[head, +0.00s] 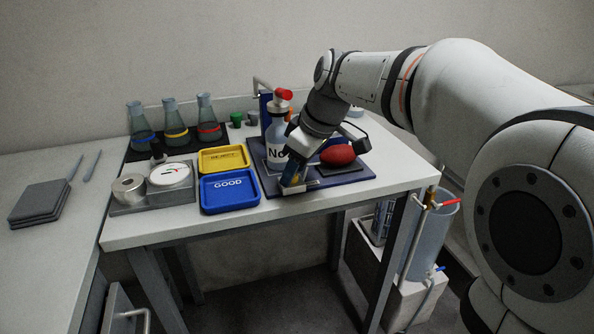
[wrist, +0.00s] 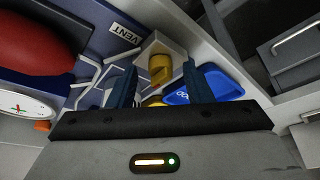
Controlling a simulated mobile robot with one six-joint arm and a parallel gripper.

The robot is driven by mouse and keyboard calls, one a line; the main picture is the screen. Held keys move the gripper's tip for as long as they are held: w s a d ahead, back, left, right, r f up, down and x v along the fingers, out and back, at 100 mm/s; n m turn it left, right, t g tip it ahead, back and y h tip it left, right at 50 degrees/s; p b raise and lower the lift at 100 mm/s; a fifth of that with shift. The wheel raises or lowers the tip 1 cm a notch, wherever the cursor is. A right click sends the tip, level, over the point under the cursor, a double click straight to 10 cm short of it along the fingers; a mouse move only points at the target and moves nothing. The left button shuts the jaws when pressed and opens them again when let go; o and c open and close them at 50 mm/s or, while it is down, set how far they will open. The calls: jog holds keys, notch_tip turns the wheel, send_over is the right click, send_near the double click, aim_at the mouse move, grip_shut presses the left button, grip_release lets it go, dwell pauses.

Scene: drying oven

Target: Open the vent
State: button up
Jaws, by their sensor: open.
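The vent is marked by a white VENT label (wrist: 126,33) on a dark blue panel in the wrist view. Close by is a yellow knob-like part (wrist: 160,67) on a pale housing, which I take to be the vent control. My gripper (wrist: 160,75) is open, with one blue finger on each side of the yellow part in the picture. I cannot tell whether either finger touches it. In the head view my gripper (head: 293,177) points down at the front edge of the blue panel (head: 338,181), and hides most of the vent.
A red bulb (head: 338,155) and a labelled bottle with a red cap (head: 277,132) stand close to my gripper. A yellow tray (head: 223,168) and a blue GOOD tray (head: 229,203) lie to the left. Flasks (head: 170,120) stand behind. The table's front strip is clear.

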jog(key=c, duration=0.9)
jog(key=shift+d, duration=0.15)
jog(key=shift+c, duration=0.5)
